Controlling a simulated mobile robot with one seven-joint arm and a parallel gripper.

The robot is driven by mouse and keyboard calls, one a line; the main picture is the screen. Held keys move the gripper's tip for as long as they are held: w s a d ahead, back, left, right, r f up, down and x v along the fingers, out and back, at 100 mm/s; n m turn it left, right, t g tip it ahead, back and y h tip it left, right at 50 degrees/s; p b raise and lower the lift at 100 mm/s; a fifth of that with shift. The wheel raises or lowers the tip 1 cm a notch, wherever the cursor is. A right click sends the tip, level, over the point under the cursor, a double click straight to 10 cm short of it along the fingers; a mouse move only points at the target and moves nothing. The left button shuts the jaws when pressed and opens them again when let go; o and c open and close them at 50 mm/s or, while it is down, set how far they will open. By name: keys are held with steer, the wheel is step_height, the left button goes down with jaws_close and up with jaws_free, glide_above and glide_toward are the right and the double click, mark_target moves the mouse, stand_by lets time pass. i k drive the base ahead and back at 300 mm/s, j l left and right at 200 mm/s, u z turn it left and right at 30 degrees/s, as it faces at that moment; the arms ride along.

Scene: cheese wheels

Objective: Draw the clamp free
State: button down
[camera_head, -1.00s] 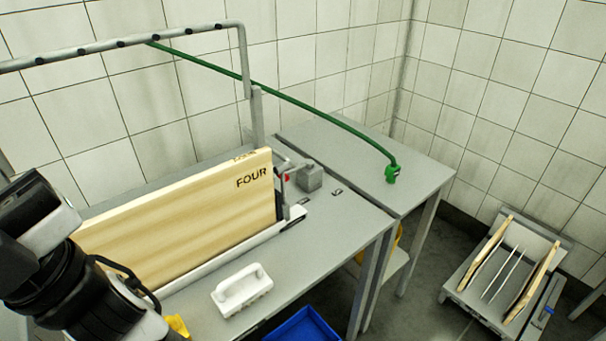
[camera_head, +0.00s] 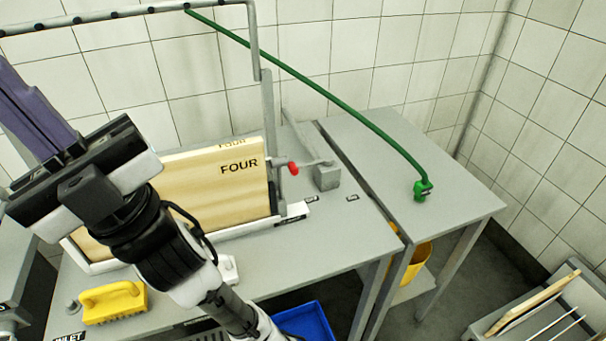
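The clamp (camera_head: 281,162) is a grey metal piece with a red-tipped handle, at the right end of a pale wooden board marked FOUR (camera_head: 215,190). The board stands upright on edge in a white channel (camera_head: 246,226). The clamp appears to be against the board's end; its exact contact is too small to tell. My gripper (camera_head: 82,170) is at the left, in front of the board and well apart from the clamp. Its fingers are not clear against a dark purple shape (camera_head: 32,115) behind or at them, so I cannot tell whether it holds anything.
A grey block (camera_head: 326,177) sits right of the clamp. A yellow brush (camera_head: 113,302) and a partly hidden white brush (camera_head: 229,268) lie in front. A green hose (camera_head: 350,120) hangs from an overhead rail (camera_head: 130,13) to the right table (camera_head: 455,205). A blue bin (camera_head: 306,322) stands below.

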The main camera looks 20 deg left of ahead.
mark_target(278, 205)
steer(key=i+l+u, duration=0.1)
steer(key=l, duration=0.35)
steer(key=i+l, duration=0.2)
steer(key=l, duration=0.2)
steer(key=i+l+u, duration=0.15)
steer(key=l, duration=0.3)
steer(key=i+l+u, duration=0.1)
steer(key=l, duration=0.35)
